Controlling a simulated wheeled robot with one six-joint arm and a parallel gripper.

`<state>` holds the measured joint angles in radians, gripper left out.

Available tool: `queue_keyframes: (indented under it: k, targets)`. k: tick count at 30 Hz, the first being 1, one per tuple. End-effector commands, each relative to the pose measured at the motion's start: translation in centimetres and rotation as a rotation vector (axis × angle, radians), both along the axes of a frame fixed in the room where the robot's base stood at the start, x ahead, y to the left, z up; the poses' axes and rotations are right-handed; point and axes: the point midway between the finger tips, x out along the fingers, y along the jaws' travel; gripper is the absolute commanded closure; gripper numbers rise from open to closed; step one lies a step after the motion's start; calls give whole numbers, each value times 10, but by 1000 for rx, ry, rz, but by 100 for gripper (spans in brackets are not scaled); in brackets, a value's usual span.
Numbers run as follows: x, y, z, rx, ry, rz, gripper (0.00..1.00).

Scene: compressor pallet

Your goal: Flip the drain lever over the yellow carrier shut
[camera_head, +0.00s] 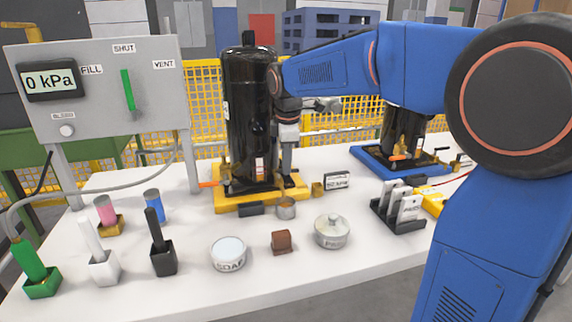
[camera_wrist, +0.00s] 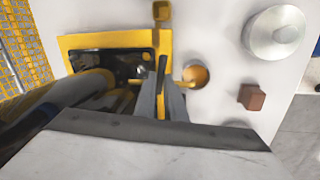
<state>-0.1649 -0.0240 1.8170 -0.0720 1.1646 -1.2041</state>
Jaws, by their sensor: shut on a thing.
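The yellow carrier (camera_head: 230,207) stands on the white table with a tall black compressor (camera_head: 248,110) upright on it. In the wrist view the carrier's yellow rim (camera_wrist: 90,41) frames a dark recess. My gripper (camera_head: 287,170) points down at the carrier's right side, close beside the compressor. A small metal cup (camera_head: 286,208) stands just in front of the carrier.
A gauge panel (camera_head: 100,85) reads 0 kPa at the left. A blue carrier (camera_head: 375,158) is behind right. Little free room surrounds my gripper.

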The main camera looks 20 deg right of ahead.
Motion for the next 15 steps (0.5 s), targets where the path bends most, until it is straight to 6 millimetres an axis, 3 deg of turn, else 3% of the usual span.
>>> queue_keyframes:
  k: [15]
  targets:
    - [5,-1,1,0,-2,190,100]
